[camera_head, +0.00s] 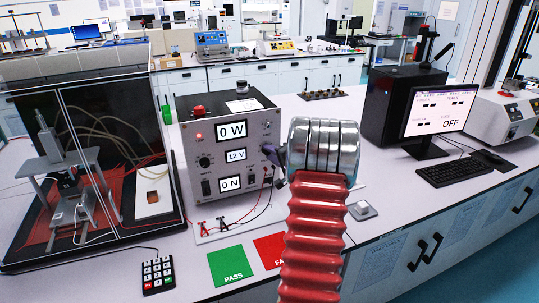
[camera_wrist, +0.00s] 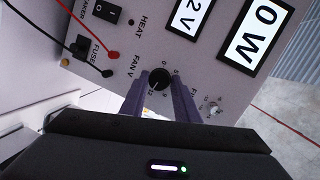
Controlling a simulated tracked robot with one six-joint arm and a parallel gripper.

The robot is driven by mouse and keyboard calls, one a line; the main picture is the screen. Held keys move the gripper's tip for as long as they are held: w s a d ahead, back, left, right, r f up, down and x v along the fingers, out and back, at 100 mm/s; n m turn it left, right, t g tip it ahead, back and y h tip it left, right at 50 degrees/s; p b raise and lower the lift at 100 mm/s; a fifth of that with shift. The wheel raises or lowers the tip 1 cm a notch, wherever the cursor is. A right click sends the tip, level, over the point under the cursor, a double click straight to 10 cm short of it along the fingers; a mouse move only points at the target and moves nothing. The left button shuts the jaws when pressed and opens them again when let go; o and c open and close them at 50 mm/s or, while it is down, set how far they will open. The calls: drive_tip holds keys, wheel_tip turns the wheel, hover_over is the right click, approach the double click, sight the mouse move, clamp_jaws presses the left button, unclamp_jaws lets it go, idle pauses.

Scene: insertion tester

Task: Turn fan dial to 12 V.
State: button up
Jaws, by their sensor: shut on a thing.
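The fan dial (camera_wrist: 159,79) is a round black knob on the grey panel of the power box (camera_head: 222,150), above the label "FAN V". In the wrist view my gripper (camera_wrist: 160,95) has one finger on each side of the dial and is shut on it. The dial has a light pointer mark; its exact setting is too small to read. The box's displays read 0 W, 12 V and 0 N in the head view. There my arm covers the right part of the panel, and the dial is hidden behind the gripper.
A clear-walled test chamber (camera_head: 95,150) stands left of the box. A keypad (camera_head: 157,275), a green PASS pad (camera_head: 230,265) and a red pad (camera_head: 270,250) lie in front. Red and black cables hang from the panel. A monitor (camera_head: 438,112) and keyboard (camera_head: 455,170) are to the right.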

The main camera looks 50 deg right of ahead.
drive_tip(key=shift+a+f, duration=0.2)
drive_tip(key=shift+f, duration=0.25)
drive_tip(key=o, duration=0.7)
drive_tip(key=shift+c, duration=0.2)
drive_tip(key=o, duration=0.4)
drive_tip(key=shift+d+r, duration=0.15)
drive_tip(key=shift+r, duration=0.1)
drive_tip(key=v, duration=1.3)
drive_tip(key=shift+s, duration=0.35)
